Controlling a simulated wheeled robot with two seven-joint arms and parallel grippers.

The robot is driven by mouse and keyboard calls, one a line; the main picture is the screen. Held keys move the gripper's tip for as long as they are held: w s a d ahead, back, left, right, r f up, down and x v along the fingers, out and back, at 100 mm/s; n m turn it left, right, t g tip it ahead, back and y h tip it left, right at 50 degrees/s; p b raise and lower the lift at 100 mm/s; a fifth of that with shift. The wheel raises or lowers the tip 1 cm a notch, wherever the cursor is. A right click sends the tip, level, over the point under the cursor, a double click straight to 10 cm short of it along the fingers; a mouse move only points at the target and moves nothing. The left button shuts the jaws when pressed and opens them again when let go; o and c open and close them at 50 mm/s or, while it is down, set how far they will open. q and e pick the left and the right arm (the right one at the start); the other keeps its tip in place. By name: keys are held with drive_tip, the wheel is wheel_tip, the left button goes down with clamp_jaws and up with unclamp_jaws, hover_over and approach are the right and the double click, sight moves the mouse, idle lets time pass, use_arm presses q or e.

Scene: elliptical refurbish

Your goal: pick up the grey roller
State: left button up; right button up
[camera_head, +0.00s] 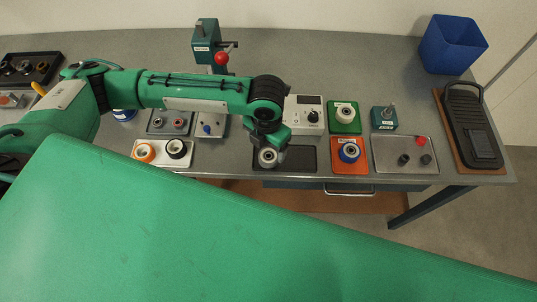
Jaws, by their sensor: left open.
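The grey roller (267,157) is a small round piece with a pale ring and a dark centre. It is at the left part of a dark rectangular tray (301,160) near the table's front edge. My left gripper (268,150) is right at the roller, pointing down from above, and its fingers are open. The gripper partly hides the roller's far side. I cannot tell whether the fingers touch it. My right gripper does not show.
A green plate (343,128) with a white roller and an orange plate (338,168) with a blue-ringed roller lie to the right. A white plate (186,162) with orange and black rollers lies left. A red-knobbed press (205,48) stands behind. A blue bin (452,45) is far right.

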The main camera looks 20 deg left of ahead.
sight(268, 154)
use_arm(q)
wheel_tip(268, 154, down, 5)
drive_tip(key=shift+w+f+p, duration=0.15)
drive_tip(key=shift+f+p, duration=0.05)
drive_tip(key=shift+p, duration=1)
drive_tip(key=shift+f, duration=0.3)
drive_tip(key=c, duration=1.1)
drive_tip(key=shift+r, duration=0.1)
